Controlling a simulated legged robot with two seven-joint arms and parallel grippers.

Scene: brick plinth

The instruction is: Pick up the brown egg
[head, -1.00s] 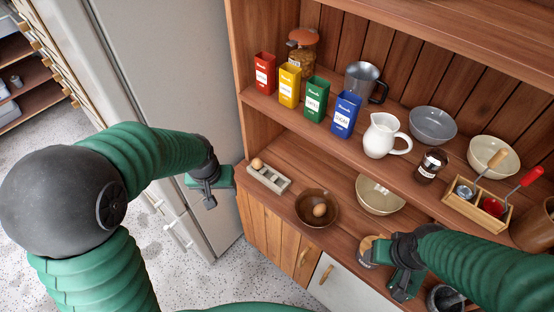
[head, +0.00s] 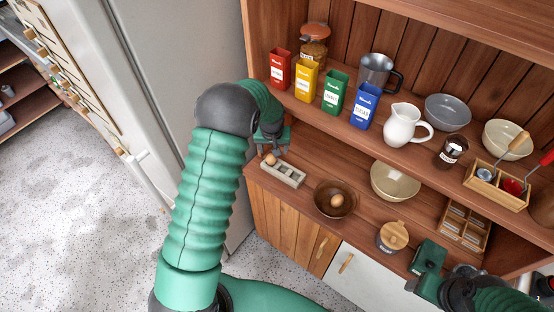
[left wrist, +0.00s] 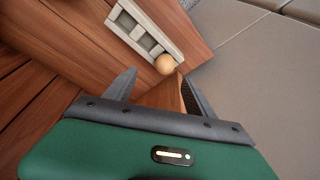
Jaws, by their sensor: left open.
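A brown egg (head: 270,159) sits in the end cup of a pale egg tray (head: 290,176) on the counter's left side. It also shows in the left wrist view (left wrist: 165,64), with the tray (left wrist: 136,24) running up and left. My left gripper (head: 272,149) is just above and behind this egg. Its open, empty fingers (left wrist: 158,76) point towards it, with the egg beyond the tips. A second brownish egg (head: 337,199) lies in a brown bowl (head: 322,208). My right gripper (head: 415,280) is at the counter's front right; its fingers are unclear.
A cream bowl (head: 394,190), a wooden-lidded jar (head: 393,236) and a divided wooden box (head: 475,222) stand farther right. Coloured tins (head: 335,92) and a white jug (head: 403,124) stand on the shelf above. The fridge (head: 180,60) is left of the counter.

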